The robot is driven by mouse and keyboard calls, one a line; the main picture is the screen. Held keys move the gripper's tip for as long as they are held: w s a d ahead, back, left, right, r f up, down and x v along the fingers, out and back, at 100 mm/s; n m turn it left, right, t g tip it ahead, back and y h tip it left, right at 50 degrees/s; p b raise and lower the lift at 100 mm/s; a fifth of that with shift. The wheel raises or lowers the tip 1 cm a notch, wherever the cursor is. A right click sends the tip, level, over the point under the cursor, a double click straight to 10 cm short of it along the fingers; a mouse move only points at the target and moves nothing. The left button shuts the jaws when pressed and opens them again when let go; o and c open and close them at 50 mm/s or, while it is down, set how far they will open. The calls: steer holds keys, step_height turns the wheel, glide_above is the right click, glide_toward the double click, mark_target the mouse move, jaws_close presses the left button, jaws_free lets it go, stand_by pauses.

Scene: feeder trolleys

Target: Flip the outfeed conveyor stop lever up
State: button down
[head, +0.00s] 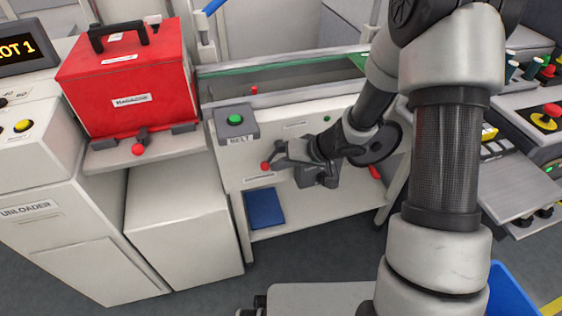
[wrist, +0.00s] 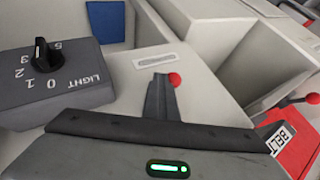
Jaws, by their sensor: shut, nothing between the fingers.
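The outfeed conveyor's stop lever shows as a red ball knob (head: 265,166) on the white front panel, below and right of the BELT box (head: 236,123). The knob also shows in the wrist view (wrist: 174,79). My gripper (head: 279,151) is shut and empty, with its fingertips right beside the knob. In the wrist view the shut fingers (wrist: 160,95) reach to the knob's edge. I cannot tell whether they touch it. The lever's arm is mostly hidden behind the fingers, so its exact tilt is unclear.
A grey LIGHT knob box (wrist: 60,75) sits close beside my gripper. At left, a red magazine (head: 130,80) stands on the unloader, with another red-tipped lever (head: 138,149) below it. A blue item (head: 264,208) lies on the lower shelf.

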mark_target(270, 161)
steer(key=shift+a+r, duration=0.1)
steer(key=shift+r, duration=0.1)
steer(key=y+p, duration=0.1)
steer(key=p, duration=0.2)
steer(key=m+y+p, duration=0.1)
steer(key=y+p, duration=0.1)
steer(key=p, duration=0.1)
steer(key=shift+s+a+r+g+p, duration=0.15)
steer(key=shift+a+r+g+p, duration=0.15)
steer(key=shift+a+r+p, duration=0.1)
steer(key=m+y, duration=0.1)
steer(key=y, duration=0.1)
steer(key=a+r+m+y+b, duration=0.1)
steer(key=y, duration=0.2)
steer(key=m+y+b, duration=0.1)
steer(key=y, duration=0.1)
steer(key=shift+s+a+r+y, duration=0.15)
steer(key=shift+s+a+y, duration=0.05)
steer(key=shift+a+y, duration=0.2)
steer(key=shift+r, duration=0.25)
steer(key=shift+r, duration=0.1)
